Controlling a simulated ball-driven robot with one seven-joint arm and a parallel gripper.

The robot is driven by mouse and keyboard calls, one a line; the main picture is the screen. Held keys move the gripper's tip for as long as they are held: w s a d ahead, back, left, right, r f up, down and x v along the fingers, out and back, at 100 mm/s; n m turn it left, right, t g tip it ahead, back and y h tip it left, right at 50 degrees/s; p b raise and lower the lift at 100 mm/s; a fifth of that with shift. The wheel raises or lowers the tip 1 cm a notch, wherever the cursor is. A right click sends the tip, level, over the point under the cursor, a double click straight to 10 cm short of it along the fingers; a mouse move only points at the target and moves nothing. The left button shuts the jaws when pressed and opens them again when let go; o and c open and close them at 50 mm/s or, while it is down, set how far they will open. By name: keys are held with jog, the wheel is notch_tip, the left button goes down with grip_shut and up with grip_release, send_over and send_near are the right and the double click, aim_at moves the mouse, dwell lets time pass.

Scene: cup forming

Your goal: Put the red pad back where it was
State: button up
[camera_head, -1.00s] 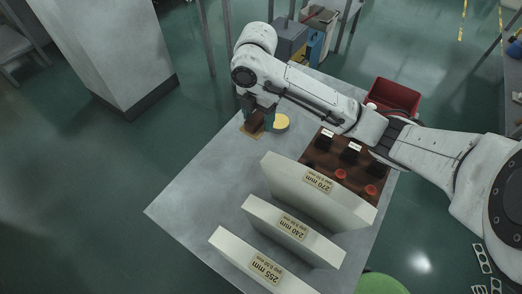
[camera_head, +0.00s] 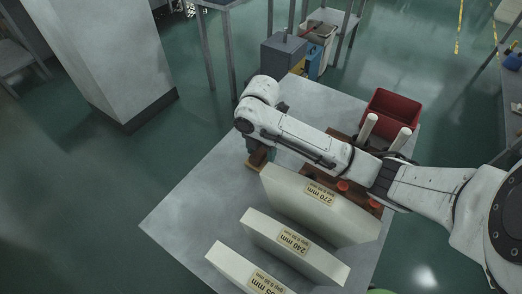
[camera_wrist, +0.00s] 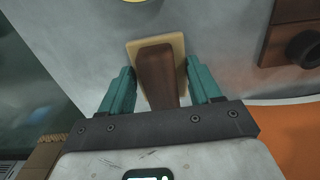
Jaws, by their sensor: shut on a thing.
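My gripper (camera_head: 262,148) is at the left side of the grey table, just beyond the corner of the 270 mm block. In the wrist view its two teal fingers stand on either side of a brown upright piece (camera_wrist: 156,72) and are shut on it. A tan square plate (camera_wrist: 177,48) shows beneath this piece; I cannot tell whether the plate touches the table. The brown piece also shows in the head view (camera_head: 258,158). No pad is clearly red. Red-orange round pieces (camera_head: 343,186) sit on the brown rack, partly hidden by my arm.
Two white cylinders (camera_head: 368,127) stand beside the red bin (camera_head: 391,112). The table's left part (camera_head: 195,205) is clear.

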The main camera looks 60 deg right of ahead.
aim_at(261, 150)
jog(key=shift+f, duration=0.15)
jog(key=o, duration=1)
notch_tip(261, 150, up, 12)
jog(key=shift+r+p, duration=0.2)
jog(key=shift+p, duration=1)
